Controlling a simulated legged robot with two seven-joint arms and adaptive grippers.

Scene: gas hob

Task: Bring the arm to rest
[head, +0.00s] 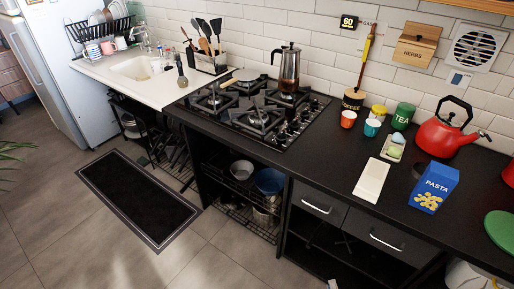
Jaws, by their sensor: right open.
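My right gripper (328,241) shows dark and hard to make out at the bottom, in front of the open shelf below the drawers. Its jaws are open, and I see nothing between them. It is below the counter level and apart from the things on top. My left gripper is not in view. The gas hob (254,112) is set in the black counter, with a steel coffee pot (289,68) standing upright at its back right.
The black counter (318,150) holds a white carton (371,181), a blue pasta box (434,188), a red kettle (446,130) and a green tea tin (403,116). Drawer handles (317,206) stick out in front. A dark mat (138,197) lies on the floor at left.

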